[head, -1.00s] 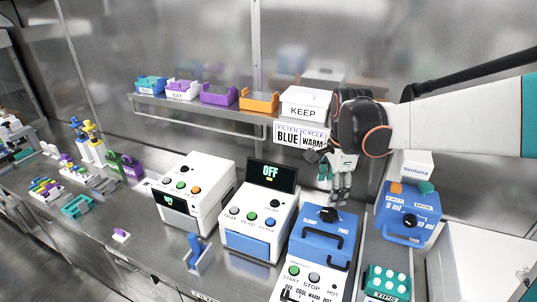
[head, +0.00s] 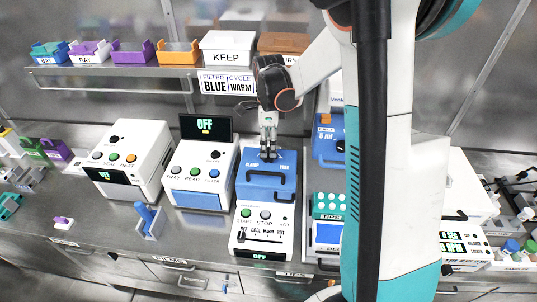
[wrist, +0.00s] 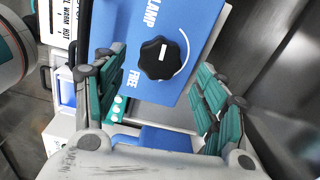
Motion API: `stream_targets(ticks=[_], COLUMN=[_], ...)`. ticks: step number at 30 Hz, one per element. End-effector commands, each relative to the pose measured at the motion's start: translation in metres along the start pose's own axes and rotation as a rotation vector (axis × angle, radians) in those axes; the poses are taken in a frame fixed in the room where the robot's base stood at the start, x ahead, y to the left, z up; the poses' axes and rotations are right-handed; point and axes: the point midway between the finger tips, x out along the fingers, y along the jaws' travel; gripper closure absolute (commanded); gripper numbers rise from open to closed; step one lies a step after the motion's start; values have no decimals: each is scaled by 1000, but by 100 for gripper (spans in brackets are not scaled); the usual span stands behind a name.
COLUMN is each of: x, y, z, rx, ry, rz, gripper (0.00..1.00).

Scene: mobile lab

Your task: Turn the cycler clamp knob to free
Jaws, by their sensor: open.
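The cycler (head: 262,232) is a white box with a blue lid (head: 266,181) and a black lid handle. Its clamp knob (wrist: 162,58) is black and lobed with a white mark, between the words CLAMP and FREE on the blue top. In the wrist view the mark points roughly up the picture, toward the CLAMP end. My gripper (head: 268,148) points down over the knob in the head view and hides much of it there. In the wrist view my gripper (wrist: 154,66) is open, its teal-padded fingers on either side of the knob with gaps. I cannot see contact.
White devices (head: 199,174) stand left of the cycler. A blue 5 ml box (head: 326,140) and a teal tip rack (head: 328,206) stand to its right, partly behind my arm. A shelf (head: 120,72) with bins and a KEEP box (head: 227,48) runs behind, above a BLUE/WARM sign (head: 227,84).

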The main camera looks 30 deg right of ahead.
Motion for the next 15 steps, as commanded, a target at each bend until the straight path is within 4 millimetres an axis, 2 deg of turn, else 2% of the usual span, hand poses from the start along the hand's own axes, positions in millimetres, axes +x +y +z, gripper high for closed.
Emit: stream_targets(ticks=[1, 6, 10, 15], x=[12, 37, 48, 53], y=[-1, 0, 0, 0], z=[0, 0, 0, 0], rx=[0, -1, -1, -1], ry=[0, 0, 0, 0], rz=[0, 0, 0, 0], gripper=[34, 34, 34, 34])
